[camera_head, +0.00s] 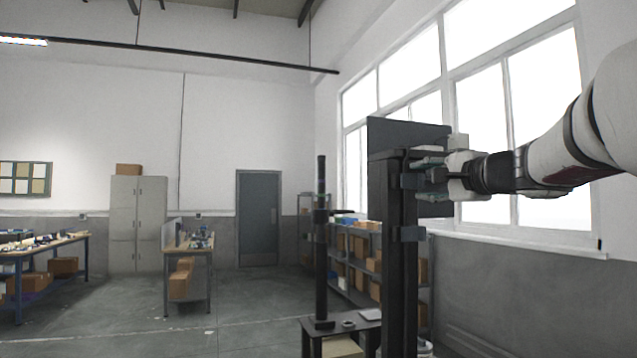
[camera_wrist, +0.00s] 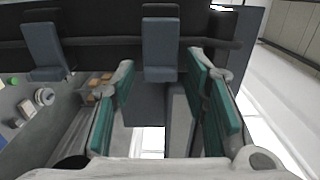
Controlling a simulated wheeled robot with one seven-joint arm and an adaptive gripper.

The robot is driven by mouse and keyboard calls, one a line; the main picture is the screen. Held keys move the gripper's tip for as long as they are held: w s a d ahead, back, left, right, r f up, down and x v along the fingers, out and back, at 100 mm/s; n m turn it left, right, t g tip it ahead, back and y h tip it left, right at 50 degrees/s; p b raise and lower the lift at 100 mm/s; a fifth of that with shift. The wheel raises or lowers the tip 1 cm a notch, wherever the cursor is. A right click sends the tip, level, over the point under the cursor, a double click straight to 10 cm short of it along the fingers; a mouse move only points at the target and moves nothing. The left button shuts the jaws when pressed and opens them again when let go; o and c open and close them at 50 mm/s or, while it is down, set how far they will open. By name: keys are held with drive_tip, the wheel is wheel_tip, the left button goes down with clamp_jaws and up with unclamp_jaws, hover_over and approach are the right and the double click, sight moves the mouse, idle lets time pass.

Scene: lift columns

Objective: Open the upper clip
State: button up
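A dark upright lift column (camera_head: 397,270) stands in front of me at the right of the head view. The upper clip (camera_head: 408,181) is a small grey block on it. In the wrist view the upper clip (camera_wrist: 160,42) lies straight ahead, in line with the gap between my fingers. The lower clip (camera_wrist: 45,50) is at the left there, and also shows in the head view (camera_head: 408,233). My gripper (camera_wrist: 160,78) is open, its teal-padded fingers apart with nothing held between them. In the head view my gripper (camera_head: 430,168) is beside the column at upper clip height; contact cannot be told.
A dark box-like panel (camera_head: 410,133) sits at the column's top. A thinner black post (camera_head: 321,240) stands to the left on a small dark table (camera_head: 318,323). Shelves with boxes (camera_head: 365,255) stand behind, near the windows. The floor (camera_head: 250,300) to the left is open.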

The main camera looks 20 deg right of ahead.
clamp_jaws()
